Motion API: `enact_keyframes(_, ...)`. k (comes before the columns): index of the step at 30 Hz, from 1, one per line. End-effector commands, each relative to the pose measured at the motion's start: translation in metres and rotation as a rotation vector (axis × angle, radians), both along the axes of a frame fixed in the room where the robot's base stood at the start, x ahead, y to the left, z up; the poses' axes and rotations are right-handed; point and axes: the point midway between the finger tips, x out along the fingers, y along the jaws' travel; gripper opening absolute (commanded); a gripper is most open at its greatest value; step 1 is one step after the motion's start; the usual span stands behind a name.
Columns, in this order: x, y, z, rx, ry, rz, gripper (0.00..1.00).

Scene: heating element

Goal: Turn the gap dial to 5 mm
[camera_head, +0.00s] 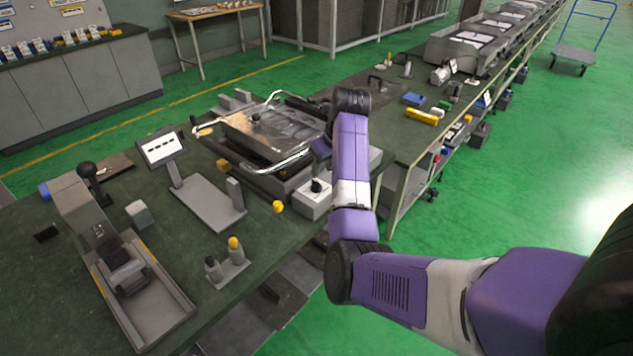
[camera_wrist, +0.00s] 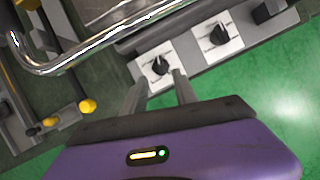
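A grey control box (camera_head: 313,206) sits at the front edge of the bench and carries a black dial knob (camera_head: 317,186). In the wrist view a black knob on a white plate (camera_wrist: 160,66) lies just beyond my fingertips, roughly centred between them. A second black knob on a white plate (camera_wrist: 219,35) is to its right. The labels are too small to read, so I cannot tell which one is the gap dial or its setting. My gripper (camera_wrist: 161,80) is open and empty, with its two fingers apart. In the head view my arm hides most of it.
A bent metal tube frame (camera_wrist: 75,60) runs close left of the knobs, around a flat plate (camera_head: 275,130) on the bench. A black block (camera_wrist: 268,11) stands at the box's far right. A yellow ball knob (camera_head: 278,207) is at the bench edge. Green floor lies open in front.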

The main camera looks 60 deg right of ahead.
Motion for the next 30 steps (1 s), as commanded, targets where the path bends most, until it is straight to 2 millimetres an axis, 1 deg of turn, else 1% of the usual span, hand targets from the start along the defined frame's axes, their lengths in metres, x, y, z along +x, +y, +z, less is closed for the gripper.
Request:
enact_keyframes(4, 0.003, -0.002, -0.011, 0.004, 0.0, -0.012, 0.35)
enact_keyframes(12, 0.016, -0.009, -0.049, 0.005, 0.001, -0.009, 0.35)
enact_keyframes(16, 0.021, -0.012, -0.063, 0.005, 0.001, -0.009, 0.35)
enact_keyframes(21, 0.025, -0.014, -0.071, 0.004, -0.001, -0.009, 0.35)
enact_keyframes(28, 0.025, -0.014, -0.072, 0.003, -0.002, -0.008, 0.35)
enact_keyframes(29, 0.025, -0.014, -0.072, 0.003, -0.002, -0.008, 0.33)
enact_keyframes(30, 0.025, -0.014, -0.072, 0.003, -0.002, -0.008, 0.25)
